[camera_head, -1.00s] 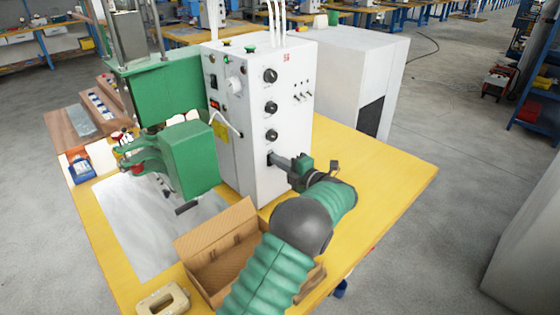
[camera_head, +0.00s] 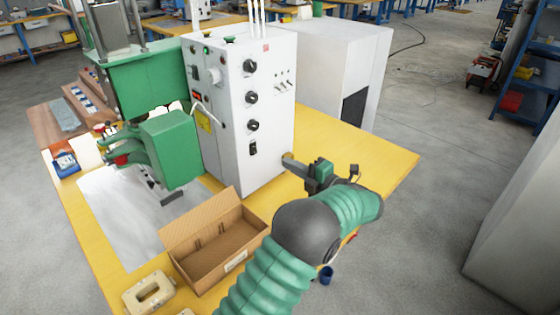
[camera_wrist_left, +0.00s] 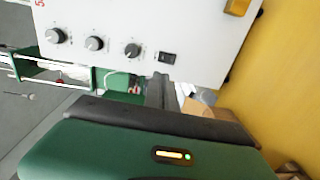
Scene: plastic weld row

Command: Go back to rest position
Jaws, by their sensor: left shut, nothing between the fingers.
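My left gripper (camera_head: 287,160) is in front of the white control cabinet (camera_head: 225,125), a little right of its lower front edge. Its fingers are shut with nothing between them. The cabinet has several black knobs and a black rocker switch (camera_head: 253,147) low on its front. In the left wrist view, the dark shut fingers (camera_wrist_left: 160,88) point toward the cabinet's panel, just below the rocker switch (camera_wrist_left: 167,57). They look apart from the switch in the head view. My right gripper is not in view.
A green press machine (camera_head: 165,150) stands left of the cabinet. The yellow table (camera_head: 370,165) is clear to the right of the gripper.

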